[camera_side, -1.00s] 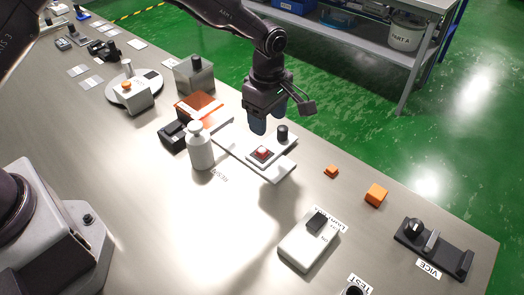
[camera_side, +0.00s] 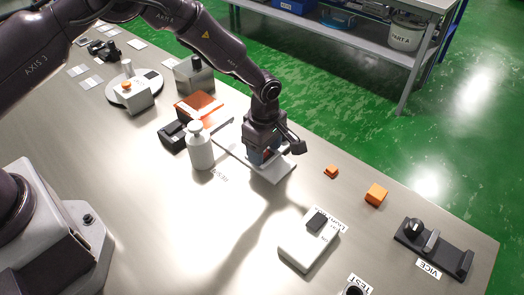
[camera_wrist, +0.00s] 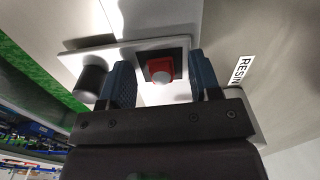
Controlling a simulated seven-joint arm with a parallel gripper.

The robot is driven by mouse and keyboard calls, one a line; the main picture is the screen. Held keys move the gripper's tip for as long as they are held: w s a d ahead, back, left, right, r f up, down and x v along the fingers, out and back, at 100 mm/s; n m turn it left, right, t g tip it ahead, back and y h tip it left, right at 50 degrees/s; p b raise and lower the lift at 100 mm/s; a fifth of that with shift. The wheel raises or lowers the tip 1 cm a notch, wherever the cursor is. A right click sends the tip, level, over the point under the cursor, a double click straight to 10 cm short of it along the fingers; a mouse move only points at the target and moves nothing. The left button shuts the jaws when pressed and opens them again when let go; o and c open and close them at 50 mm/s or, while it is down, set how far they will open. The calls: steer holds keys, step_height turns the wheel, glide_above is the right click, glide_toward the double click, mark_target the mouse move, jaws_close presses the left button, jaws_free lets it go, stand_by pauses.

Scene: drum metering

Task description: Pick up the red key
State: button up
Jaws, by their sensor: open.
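The red key (camera_wrist: 159,68) sits on a dark square on a white plate (camera_wrist: 72,60). In the wrist view it lies between the two blue fingers of my gripper (camera_wrist: 160,80), with a gap on each side. My gripper is open. In the side view my gripper (camera_side: 262,158) is low over the white plate (camera_side: 278,172) and hides the red key. A black knob (camera_wrist: 92,82) stands on the plate just outside one finger in the wrist view.
A white bottle (camera_side: 200,150) stands left of the plate, with an orange tray (camera_side: 200,104) behind it. Two orange blocks (camera_side: 376,194) and a white switch box (camera_side: 309,243) are to the right. A black vice (camera_side: 434,248) is at the far right. Bare table lies in front.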

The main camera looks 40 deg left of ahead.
steer(key=c, duration=1)
steer(key=shift+r, duration=0.15)
